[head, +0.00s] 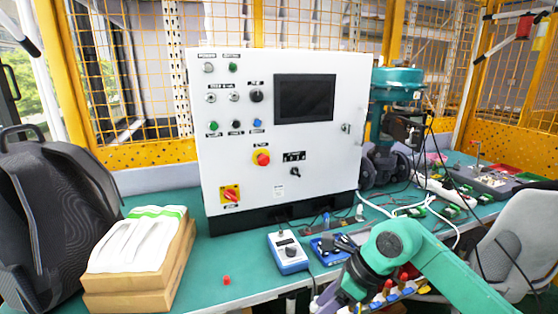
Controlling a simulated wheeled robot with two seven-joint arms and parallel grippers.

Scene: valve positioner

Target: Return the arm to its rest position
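My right arm (440,265), green with dark joints, comes in from the lower right. It bends at a round joint and drops toward the table's front edge. Its dark grey-purple end (352,284) is low in the picture, just in front of a blue box. The fingertips are not clear there, so I cannot tell whether the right gripper is open or shut, or whether it holds anything. My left arm and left gripper are not in view.
A white control cabinet (230,160) stands on the green table (240,275). A blue-white handheld meter (288,252) and a blue box (328,252) lie before it. A valve with a teal actuator (397,82) is behind.

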